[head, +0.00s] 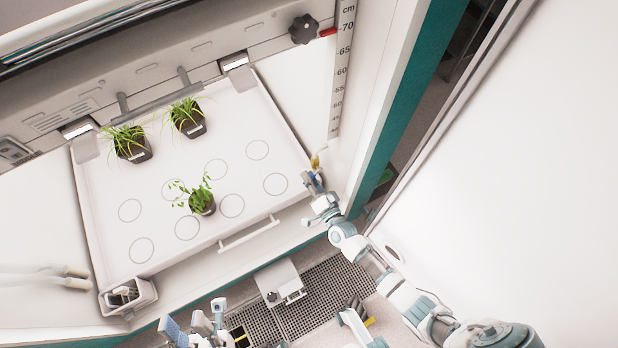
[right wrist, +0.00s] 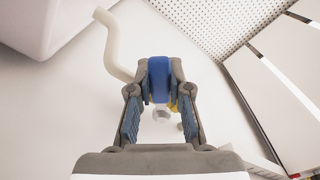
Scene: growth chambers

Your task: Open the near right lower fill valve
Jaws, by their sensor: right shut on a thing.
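The fill valve shows as a blue handle (right wrist: 159,78) with a white curved pipe (right wrist: 120,45) running up and left and a yellow part partly hidden behind the fingers. In the right wrist view my right gripper (right wrist: 159,88) is shut on the blue handle, one fingertip on each side. In the head view my right gripper (head: 313,180) is at the chamber's right wall, beside the tray's near right corner, and covers most of the valve. My left gripper (head: 196,318) is at the bottom edge, its fingers apart and empty, away from the valve.
A white tray (head: 150,185) with ring marks holds several potted plants. A ruler (head: 343,70) and a black knob (head: 304,29) are up the wall. A small white box (head: 281,283) is above the floor grate (head: 325,290). A white panel (head: 520,160) stands right of my right arm.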

